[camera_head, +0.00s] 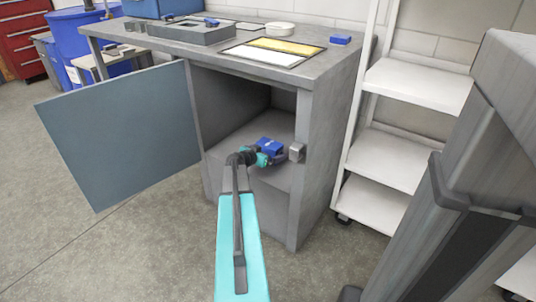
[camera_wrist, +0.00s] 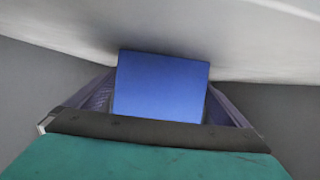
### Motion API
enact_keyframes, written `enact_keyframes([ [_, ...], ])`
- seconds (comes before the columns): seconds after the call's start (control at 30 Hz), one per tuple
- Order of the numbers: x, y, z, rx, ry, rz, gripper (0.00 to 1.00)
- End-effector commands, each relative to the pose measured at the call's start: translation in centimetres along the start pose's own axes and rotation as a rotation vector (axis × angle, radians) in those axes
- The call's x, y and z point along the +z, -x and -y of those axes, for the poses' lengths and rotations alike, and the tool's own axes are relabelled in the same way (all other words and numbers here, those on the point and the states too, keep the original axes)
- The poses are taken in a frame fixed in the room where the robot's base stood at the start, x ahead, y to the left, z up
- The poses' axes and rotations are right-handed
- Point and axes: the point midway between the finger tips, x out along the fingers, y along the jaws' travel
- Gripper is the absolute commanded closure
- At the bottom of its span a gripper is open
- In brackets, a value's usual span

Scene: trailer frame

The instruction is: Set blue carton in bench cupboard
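The blue carton (camera_head: 268,146) is in the opening of the bench cupboard (camera_head: 308,135). It also shows as a plain blue block in the wrist view (camera_wrist: 161,88). My gripper (camera_head: 264,154) reaches into the opening, and its two fingers lie along both sides of the carton, shut on it. The cupboard's grey-blue door (camera_head: 120,135) is swung wide open to the left. In the wrist view the carton's far edge is near a pale grey surface; I cannot tell whether they touch.
A small grey block (camera_head: 296,152) sits on the right edge of the cupboard opening. The benchtop (camera_head: 130,38) holds a grey tray, yellow and white sheets and another small blue box (camera_head: 340,39). A white shelf rack (camera_head: 385,155) stands close on the right. The floor in front is clear.

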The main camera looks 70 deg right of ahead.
Motion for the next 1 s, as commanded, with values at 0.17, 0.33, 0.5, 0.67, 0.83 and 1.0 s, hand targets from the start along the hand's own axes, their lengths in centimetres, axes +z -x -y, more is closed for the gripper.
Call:
enact_keyframes([
  [0.17, 0.0, 0.0, 0.0, 0.0, 0.0, 0.0, 0.0],
  [0.33, -0.2, 0.1, 0.0, 0.0, 0.0, 0.0, 0.0],
  [0.5, -0.2, 1.3, -0.1, 0.0, 0.0, 0.0, 0.0],
  [0.67, -0.2, 3.1, 0.0, -0.002, 0.0, 0.0, 0.0],
  [0.83, -0.2, 5.4, -0.1, -0.001, 0.001, 0.0, 0.0],
  [1.0, -0.2, 7.7, -0.1, -0.002, 0.001, 0.0, 0.0],
])
